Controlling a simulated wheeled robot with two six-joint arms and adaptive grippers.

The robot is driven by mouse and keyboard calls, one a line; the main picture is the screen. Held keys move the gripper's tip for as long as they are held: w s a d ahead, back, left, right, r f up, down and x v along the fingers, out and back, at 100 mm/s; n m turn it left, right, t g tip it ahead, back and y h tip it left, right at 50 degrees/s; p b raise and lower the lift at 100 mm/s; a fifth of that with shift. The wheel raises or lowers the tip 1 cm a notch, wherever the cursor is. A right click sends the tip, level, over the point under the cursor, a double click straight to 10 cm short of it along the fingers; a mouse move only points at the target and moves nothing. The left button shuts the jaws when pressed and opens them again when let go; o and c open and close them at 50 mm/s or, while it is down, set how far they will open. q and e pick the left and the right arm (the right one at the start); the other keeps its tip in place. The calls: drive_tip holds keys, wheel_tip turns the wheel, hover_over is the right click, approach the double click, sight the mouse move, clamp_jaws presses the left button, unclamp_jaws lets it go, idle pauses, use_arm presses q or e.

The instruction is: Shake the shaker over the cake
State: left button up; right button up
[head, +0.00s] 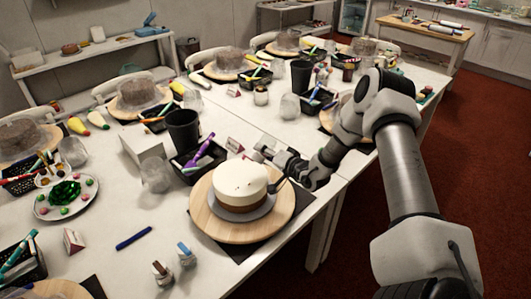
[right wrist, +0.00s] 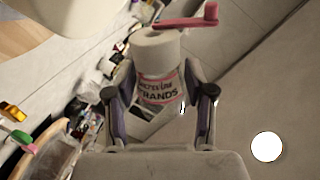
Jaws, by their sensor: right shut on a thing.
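The white cake (head: 240,177) sits on a round wooden turntable (head: 203,218) at the near middle of the table. My right gripper (head: 279,166) is beside the cake, just to its right. In the head view the gripper mostly hides the shaker. My left gripper is not in view.
A black basket of tools (head: 200,162) and a black cup (head: 184,130) stand behind the cake. Other turntables with covered cakes line the far side.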

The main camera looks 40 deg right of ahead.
drive_tip(key=shift+d+r+p, duration=0.3)
drive_tip(key=shift+d+r, duration=0.05)
drive_tip(key=shift+a+f+b, duration=0.2)
drive_tip(key=shift+f+b, duration=0.2)
drive_tip(key=shift+f, duration=0.05)
drive_tip(key=shift+a+r, duration=0.1)
drive_tip(key=shift+r, duration=0.05)
drive_tip(key=shift+a+r+n+p, duration=0.15)
drive_tip(key=shift+n+p, duration=0.15)
drive_tip(key=shift+n, duration=0.2)
